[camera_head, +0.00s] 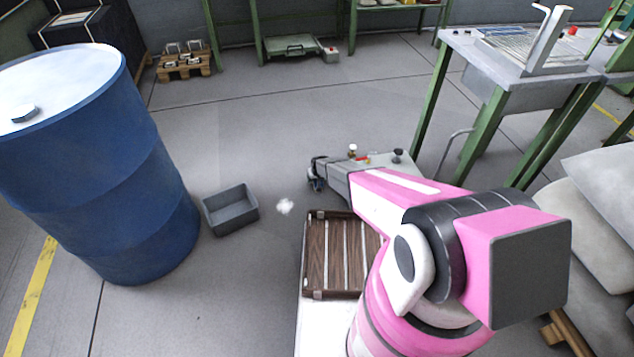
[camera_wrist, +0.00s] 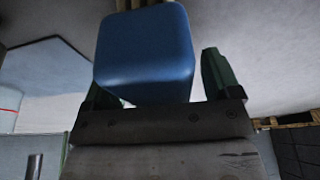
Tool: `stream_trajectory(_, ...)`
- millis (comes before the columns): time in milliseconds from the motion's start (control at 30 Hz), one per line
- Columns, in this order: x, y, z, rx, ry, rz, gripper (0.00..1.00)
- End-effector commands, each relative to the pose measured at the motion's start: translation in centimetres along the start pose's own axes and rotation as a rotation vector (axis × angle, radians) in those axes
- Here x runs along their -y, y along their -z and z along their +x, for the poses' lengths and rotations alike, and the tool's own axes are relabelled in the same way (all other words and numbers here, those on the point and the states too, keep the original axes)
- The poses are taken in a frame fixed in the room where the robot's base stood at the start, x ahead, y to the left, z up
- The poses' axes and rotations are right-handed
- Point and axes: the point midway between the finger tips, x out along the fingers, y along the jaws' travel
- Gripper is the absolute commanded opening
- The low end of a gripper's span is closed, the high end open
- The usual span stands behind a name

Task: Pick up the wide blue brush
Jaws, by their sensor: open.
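In the camera_wrist view my gripper (camera_wrist: 158,72) has its two dark green fingers standing well apart, so it is open. A blue block-like thing with rounded edges (camera_wrist: 145,45) shows large between the fingers and partly covers the left one. It may be part of the wide blue brush, but no bristles can be made out. I cannot tell whether the fingers touch it. In the camera_head view my pink arm reaches away from the camera, with a dark gripper end (camera_head: 315,174) near the middle. I cannot make out a brush in that view.
A large blue drum (camera_head: 95,170) stands at left, with a grey open bin (camera_head: 212,218) on the floor beside it. A slatted brown wooden crate (camera_head: 315,291) sits below my arm. Green-legged tables (camera_head: 425,110) and pale sacks (camera_head: 590,220) are at right. The floor beyond is mostly clear.

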Motion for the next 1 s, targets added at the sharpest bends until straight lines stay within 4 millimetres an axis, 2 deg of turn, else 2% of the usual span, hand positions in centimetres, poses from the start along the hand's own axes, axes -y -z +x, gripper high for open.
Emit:
stream_trajectory(400, 0.00, -0.06, 0.19, 0.000, 0.000, 0.000, 0.83)
stream_trajectory(567, 0.00, -0.06, 0.19, 0.000, 0.000, 0.000, 0.31)
stream_trajectory(600, 0.00, -0.06, 0.19, 0.000, 0.000, 0.000, 0.26)
stream_trajectory(1000, 0.00, 0.05, -0.34, 0.000, 0.000, 0.000, 0.26)
